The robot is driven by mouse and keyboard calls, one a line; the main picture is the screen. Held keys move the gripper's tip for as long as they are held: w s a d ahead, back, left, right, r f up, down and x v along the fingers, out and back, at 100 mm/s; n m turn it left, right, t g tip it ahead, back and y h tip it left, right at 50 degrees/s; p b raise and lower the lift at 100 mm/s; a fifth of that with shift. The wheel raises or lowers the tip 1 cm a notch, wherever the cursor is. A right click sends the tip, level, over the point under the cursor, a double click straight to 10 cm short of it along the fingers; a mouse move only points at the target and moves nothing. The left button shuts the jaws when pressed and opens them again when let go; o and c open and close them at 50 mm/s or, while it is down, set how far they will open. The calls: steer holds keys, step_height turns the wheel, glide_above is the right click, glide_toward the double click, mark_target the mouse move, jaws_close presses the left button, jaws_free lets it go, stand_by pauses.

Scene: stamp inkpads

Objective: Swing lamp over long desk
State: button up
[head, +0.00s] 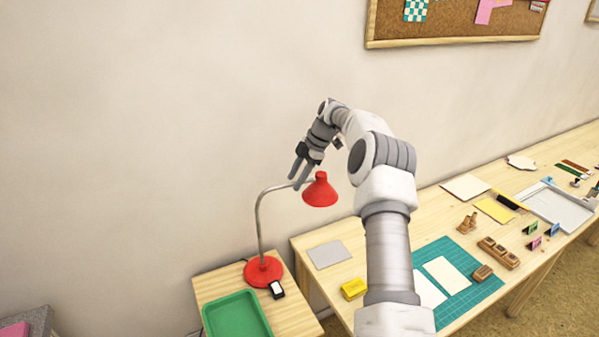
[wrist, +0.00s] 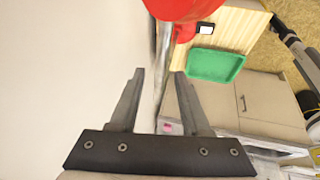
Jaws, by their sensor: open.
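The red lamp stands on the small wooden side table; its round base (head: 263,271) is on the tabletop. A curved metal neck (head: 259,225) rises and bends right to the red shade (head: 320,191). The shade appears above and behind the left end of the long desk (head: 318,284); depth is unclear. My gripper (head: 298,184) is open, fingers pointing down by the neck's upper part, left of the shade. In the wrist view the neck (wrist: 165,45) runs between or just beyond my fingertips (wrist: 159,72), with the shade (wrist: 188,7) above. Contact cannot be told.
A green tray (head: 237,318) and a small black-and-white item (head: 277,289) share the side table (head: 208,287). The long desk holds a grey sheet (head: 329,254), yellow block (head: 353,288), green mat (head: 484,288) and stamps (head: 498,252). The wall is close behind, with a corkboard (head: 455,22).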

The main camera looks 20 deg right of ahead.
steer(key=p+v, duration=0.2)
steer(key=v, duration=1.5)
steer(key=shift+r+p, duration=0.15)
steer(key=shift+p, duration=0.25)
steer(key=shift+d, duration=0.15)
steer(key=s+a+r+m+h+b, duration=0.1)
steer(key=s+a+r+m, duration=0.3)
steer(key=a, duration=0.3)
steer(key=s+a+r+m+h+b, duration=0.1)
steer(key=s+a+r+h, duration=0.1)
steer(key=s+a+r, duration=0.3)
steer(key=s+a+r+m+h, duration=0.1)
steer(key=s+a+r+m, duration=0.15)
steer(key=s+a, duration=0.4)
steer(key=s+a+f+m+t+b, duration=0.1)
steer(key=s+f+m, duration=0.4)
steer(key=s, duration=0.7)
steer(key=s+a+f+m+t+b, duration=0.1)
steer(key=s+a+f+m+t, duration=0.1)
steer(key=s+a+f+m, duration=0.2)
steer(key=shift+s+a+f+m, duration=0.15)
steer(key=shift+s+f+m, duration=1.1)
steer(key=shift+s, duration=2.85)
